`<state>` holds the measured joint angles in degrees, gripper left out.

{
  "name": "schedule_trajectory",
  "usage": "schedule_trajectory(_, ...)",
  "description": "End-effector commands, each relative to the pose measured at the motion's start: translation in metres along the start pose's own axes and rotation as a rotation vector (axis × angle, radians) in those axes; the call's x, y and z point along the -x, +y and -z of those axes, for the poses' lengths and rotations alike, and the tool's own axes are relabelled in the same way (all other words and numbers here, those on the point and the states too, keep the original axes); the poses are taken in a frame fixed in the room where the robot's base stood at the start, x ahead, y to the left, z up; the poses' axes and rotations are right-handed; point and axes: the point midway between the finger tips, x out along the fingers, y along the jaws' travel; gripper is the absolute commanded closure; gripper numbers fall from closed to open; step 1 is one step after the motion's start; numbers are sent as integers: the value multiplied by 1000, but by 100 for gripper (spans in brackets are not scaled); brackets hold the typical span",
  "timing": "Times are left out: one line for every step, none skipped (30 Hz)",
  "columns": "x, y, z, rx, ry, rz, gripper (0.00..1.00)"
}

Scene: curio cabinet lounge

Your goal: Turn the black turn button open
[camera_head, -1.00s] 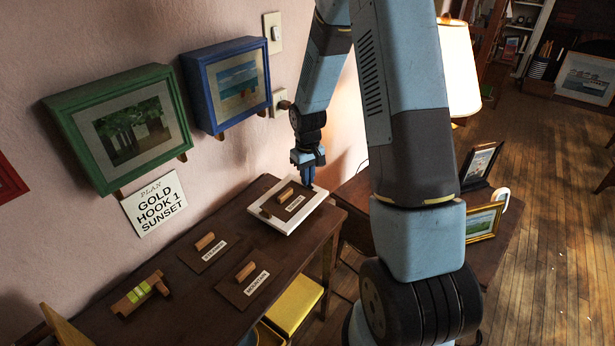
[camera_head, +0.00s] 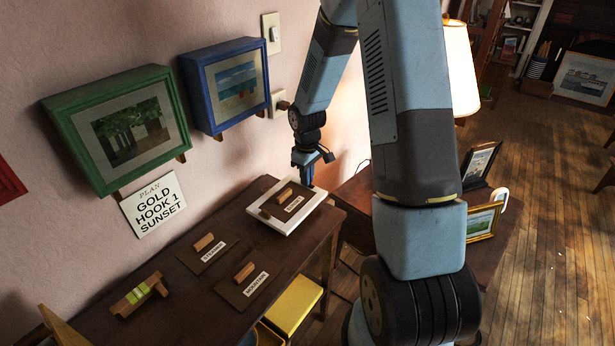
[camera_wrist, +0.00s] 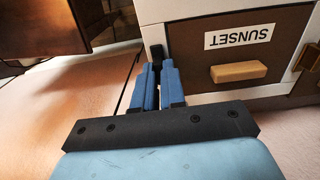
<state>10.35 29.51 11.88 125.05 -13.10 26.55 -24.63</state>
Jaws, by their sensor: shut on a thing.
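A white picture frame (camera_head: 258,222) lies face down on the dark table, and its brown back panel (camera_wrist: 205,50) is labelled SUNSET. A wooden handle block (camera_wrist: 239,72) sits on that panel. The black turn button (camera_wrist: 157,51) shows in the wrist view at the frame's edge, between and just beyond my blue fingertips. The fingers hide part of the button. A brass-coloured piece (camera_wrist: 307,57) is at the panel's other side.
Two more brown panels, labelled STEAMER (camera_head: 224,252) and MOUNTAIN (camera_head: 233,292), lie on the table (camera_head: 185,312). A green frame (camera_head: 70,122) and a blue frame (camera_head: 203,95) hang on the wall by a GOLD HOOK 1 SUNSET sign (camera_head: 153,204). A lit lamp (camera_head: 461,70) stands right.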

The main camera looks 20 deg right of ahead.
Motion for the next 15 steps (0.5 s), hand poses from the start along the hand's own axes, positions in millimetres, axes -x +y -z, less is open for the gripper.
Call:
schedule_trajectory(0, 0, 0, 0, 0, 0, 100)
schedule_trajectory(0, 0, 0, 0, 0, 0, 100)
schedule_trajectory(0, 0, 0, 0, 0, 0, 100)
schedule_trajectory(0, 0, 0, 0, 0, 0, 100)
schedule_trajectory(0, 0, 0, 0, 0, 0, 89)
schedule_trajectory(0, 0, 0, 0, 0, 0, 85)
schedule_trajectory(0, 0, 0, 0, 0, 0, 82)
schedule_trajectory(0, 0, 0, 0, 0, 0, 79)
schedule_trajectory(0, 0, 0, -1, 0, 0, 76)
schedule_trajectory(0, 0, 0, -1, 0, 0, 73)
schedule_trajectory(0, 0, 0, -1, 0, 0, 70)
schedule_trajectory(0, 0, 0, -1, 0, 0, 66)
schedule_trajectory(0, 0, 0, -1, 0, 0, 64)
schedule_trajectory(0, 0, 0, -1, 0, 0, 64)
schedule_trajectory(0, 0, 0, -1, 0, 0, 64)
